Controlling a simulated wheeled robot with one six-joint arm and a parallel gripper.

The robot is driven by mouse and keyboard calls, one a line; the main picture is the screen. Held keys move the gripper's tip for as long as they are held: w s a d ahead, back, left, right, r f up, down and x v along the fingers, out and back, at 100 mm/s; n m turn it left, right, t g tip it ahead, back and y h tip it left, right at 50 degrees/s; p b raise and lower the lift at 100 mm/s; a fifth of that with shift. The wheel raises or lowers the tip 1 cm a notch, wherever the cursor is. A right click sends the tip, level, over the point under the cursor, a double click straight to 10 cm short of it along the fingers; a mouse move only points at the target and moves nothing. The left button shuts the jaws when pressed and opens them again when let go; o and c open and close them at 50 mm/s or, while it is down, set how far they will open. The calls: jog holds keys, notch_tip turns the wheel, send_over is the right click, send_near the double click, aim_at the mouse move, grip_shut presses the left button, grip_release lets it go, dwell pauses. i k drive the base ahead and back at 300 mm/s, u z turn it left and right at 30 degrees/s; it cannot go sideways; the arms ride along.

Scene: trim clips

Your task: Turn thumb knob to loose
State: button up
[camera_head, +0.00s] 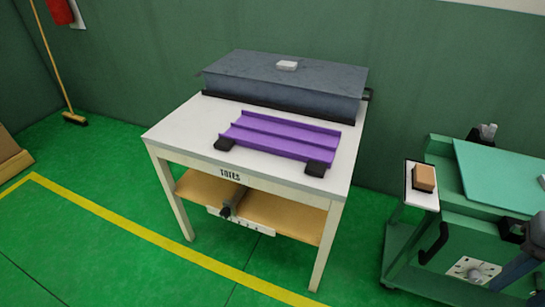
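A dark knob (228,209) sticks out below the front edge of the white table (180,125), at a white strip (246,221) with small marks too fine to read. Which way the knob points cannot be told. The frame does not show which of these is the thumb knob.
A purple channelled tray (280,135) with black end blocks lies on the table, before a grey box (285,80). A wooden shelf (285,216) is underneath. A brown block (424,177) sits on the cart's side ledge. Green floor in front is clear.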

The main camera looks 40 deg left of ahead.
aim_at(226, 212)
jog(key=u, duration=0.25)
jog(key=k, duration=0.85)
jog(key=u, duration=1.4)
jog(key=i, duration=0.5)
jog(key=u, duration=0.1)
